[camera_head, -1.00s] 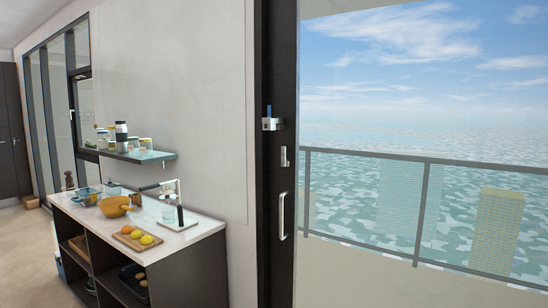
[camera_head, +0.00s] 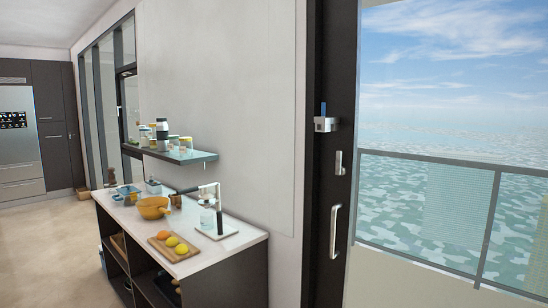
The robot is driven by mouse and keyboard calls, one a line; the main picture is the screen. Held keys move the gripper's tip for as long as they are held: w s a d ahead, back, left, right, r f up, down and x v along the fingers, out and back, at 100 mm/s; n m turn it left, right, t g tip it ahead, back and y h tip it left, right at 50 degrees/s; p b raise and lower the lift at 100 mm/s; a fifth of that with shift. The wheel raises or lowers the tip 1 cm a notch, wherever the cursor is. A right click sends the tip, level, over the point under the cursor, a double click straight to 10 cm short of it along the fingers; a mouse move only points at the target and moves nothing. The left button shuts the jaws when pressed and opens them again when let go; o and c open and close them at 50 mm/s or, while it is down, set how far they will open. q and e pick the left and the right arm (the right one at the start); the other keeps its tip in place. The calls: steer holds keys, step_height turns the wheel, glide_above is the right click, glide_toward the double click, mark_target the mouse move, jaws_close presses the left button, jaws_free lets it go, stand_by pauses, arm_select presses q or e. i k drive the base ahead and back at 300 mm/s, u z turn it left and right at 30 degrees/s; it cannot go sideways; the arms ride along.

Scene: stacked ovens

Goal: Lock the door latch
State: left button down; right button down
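The dark door frame (camera_head: 318,230) stands upright right of the middle in the head view. A small silver latch with a blue upright part (camera_head: 325,121) is fixed high on it. Below the latch is a small silver plate or lock piece (camera_head: 340,162). Lower still is a long silver door handle (camera_head: 335,231). The latch's exact setting is too small to tell. Neither of my grippers shows in the head view.
Floor is open at the far left. A balcony railing (camera_head: 440,162) shows through the glass.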

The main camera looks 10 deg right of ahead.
mark_target(340, 170)
steer(key=u, duration=0.35)
steer(key=i, duration=1.6)
steer(key=z, duration=0.4)
